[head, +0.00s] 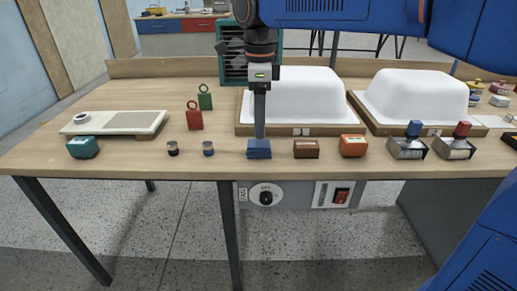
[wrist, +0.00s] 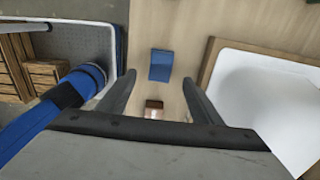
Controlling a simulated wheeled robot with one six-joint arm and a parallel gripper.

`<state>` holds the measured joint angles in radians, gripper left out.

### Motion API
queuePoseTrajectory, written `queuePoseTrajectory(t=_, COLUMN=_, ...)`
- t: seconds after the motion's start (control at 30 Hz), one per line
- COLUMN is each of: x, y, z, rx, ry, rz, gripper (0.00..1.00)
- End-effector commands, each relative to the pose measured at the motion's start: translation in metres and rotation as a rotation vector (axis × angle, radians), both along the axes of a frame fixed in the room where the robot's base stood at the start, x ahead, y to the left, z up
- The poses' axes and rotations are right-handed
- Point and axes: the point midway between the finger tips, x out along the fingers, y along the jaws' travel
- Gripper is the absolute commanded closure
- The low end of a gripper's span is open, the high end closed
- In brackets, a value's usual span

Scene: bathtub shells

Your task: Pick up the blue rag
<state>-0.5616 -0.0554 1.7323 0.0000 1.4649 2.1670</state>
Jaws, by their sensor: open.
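The blue rag (head: 259,149) is a small folded block lying flat near the front edge of the wooden table. In the wrist view the rag (wrist: 161,65) lies just beyond the fingertips, in line with the gap between them. My gripper (head: 260,135) points straight down from above, its tips over the rag in the head view. In the wrist view my gripper (wrist: 159,77) has its two fingers spread apart with nothing between them. I cannot tell how much height separates the tips from the rag.
A brown block (head: 306,149) and an orange block (head: 353,146) lie right of the rag. Small dark jars (head: 208,149) stand to its left. A white bathtub shell (head: 300,95) on a wooden base is close behind. Red and green tags (head: 195,118) stand back left.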

Motion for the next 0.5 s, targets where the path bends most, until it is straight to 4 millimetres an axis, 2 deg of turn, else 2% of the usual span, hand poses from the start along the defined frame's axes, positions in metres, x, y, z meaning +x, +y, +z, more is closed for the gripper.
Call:
queuePoseTrajectory(t=0.1, x=0.000, y=0.000, z=-0.015, rx=0.000, ry=0.001, rz=0.000, gripper=0.41)
queuePoseTrajectory(t=0.37, x=0.000, y=0.000, z=-0.030, rx=0.000, ry=0.001, rz=0.000, gripper=0.41)
queuePoseTrajectory(t=0.5, x=0.001, y=0.002, z=-0.050, rx=-0.001, ry=0.002, rz=0.000, gripper=0.41)
